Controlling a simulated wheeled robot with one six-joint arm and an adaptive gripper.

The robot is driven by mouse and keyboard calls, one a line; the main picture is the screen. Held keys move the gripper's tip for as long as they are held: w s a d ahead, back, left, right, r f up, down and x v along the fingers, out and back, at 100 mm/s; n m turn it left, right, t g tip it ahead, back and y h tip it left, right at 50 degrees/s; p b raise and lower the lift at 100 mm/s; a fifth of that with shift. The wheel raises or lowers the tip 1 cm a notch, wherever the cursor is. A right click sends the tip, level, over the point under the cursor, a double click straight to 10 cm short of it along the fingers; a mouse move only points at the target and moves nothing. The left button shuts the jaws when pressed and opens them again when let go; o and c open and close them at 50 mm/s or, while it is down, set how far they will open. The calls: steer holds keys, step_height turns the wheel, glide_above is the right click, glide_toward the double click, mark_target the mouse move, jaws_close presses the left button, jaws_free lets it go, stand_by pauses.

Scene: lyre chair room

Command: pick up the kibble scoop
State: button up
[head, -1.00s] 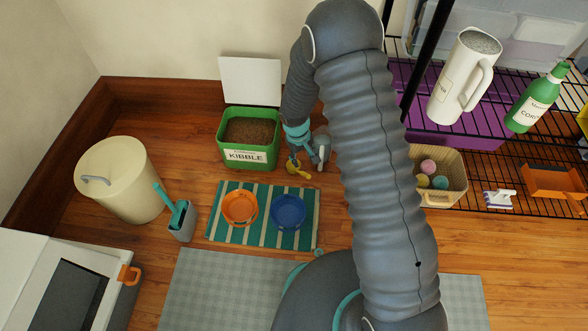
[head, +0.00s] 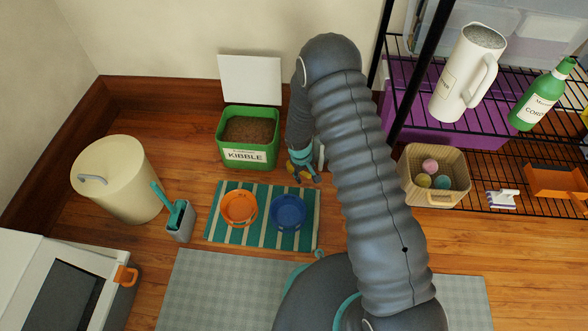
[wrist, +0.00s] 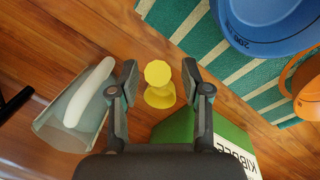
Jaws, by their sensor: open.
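A small yellow object (wrist: 159,76), which I take for the kibble scoop, has a round knob-like end and a wider rounded part. In the wrist view it shows between the two fingers of my gripper (wrist: 160,80), with a gap on either side. My gripper is open and empty. I cannot tell the height of the fingertips over it. In the head view my gripper (head: 302,174) is low, just right of the kibble bin, and covers much of the yellow object (head: 292,168).
A clear container with a white handle (wrist: 88,100) lies left of my gripper in the wrist view. The green kibble bin (head: 248,153) stands close by. The orange bowl (head: 239,222) and blue bowl (head: 303,213) stand on a striped mat (head: 220,238). A toy basket (head: 414,183) is to the right.

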steer(key=shift+f, duration=0.25)
jaws_close()
